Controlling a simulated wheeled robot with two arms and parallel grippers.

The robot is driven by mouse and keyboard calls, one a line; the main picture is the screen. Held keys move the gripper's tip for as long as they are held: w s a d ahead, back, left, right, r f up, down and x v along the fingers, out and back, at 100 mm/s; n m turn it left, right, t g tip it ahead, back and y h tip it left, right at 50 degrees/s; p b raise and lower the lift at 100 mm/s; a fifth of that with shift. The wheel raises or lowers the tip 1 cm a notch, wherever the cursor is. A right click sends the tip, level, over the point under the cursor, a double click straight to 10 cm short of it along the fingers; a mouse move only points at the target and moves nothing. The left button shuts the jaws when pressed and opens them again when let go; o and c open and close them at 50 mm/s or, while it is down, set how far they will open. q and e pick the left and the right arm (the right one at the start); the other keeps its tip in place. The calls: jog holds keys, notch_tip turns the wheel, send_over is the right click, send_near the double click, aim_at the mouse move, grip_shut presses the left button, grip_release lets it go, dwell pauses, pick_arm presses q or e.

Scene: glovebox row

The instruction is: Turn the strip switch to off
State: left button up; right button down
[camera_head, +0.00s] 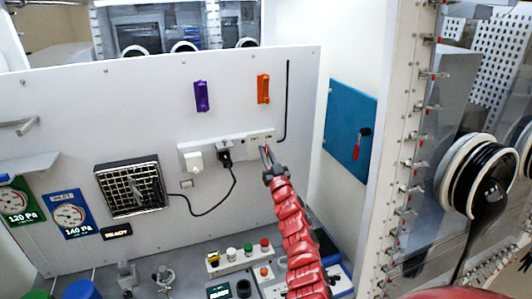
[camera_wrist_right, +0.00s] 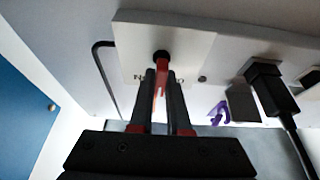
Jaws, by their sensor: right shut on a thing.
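The white power strip (camera_head: 200,147) is mounted on the light wall panel. At its right end is the strip switch, a pale plate (camera_wrist_right: 135,45) with a red lever (camera_wrist_right: 160,92) on a dark pivot. Dark lettering on the plate is partly hidden by my fingers. My right gripper (camera_head: 267,156) is at this right end, its fingers on the red lever; it also shows in the wrist view (camera_wrist_right: 161,78), shut on the lever with one finger on each side. The lever's exact setting is hard to tell. My left gripper is not in view.
A white plug (camera_head: 195,162) and a black plug (camera_head: 224,155) with a cord sit in the strip, left of my gripper. Purple (camera_head: 201,96) and orange (camera_head: 263,89) handles are above. A blue panel (camera_head: 345,125) with a red handle is at right.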

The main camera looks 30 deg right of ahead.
jog(key=c, duration=0.9)
grip_release()
jog(key=shift+s+f+b, duration=0.25)
jog(key=shift+s+b, duration=0.15)
jog(key=shift+a+b+v, duration=0.2)
jog(key=shift+b+v, duration=3.95)
jog(key=shift+v, duration=4.1)
jog(key=shift+r, duration=0.1)
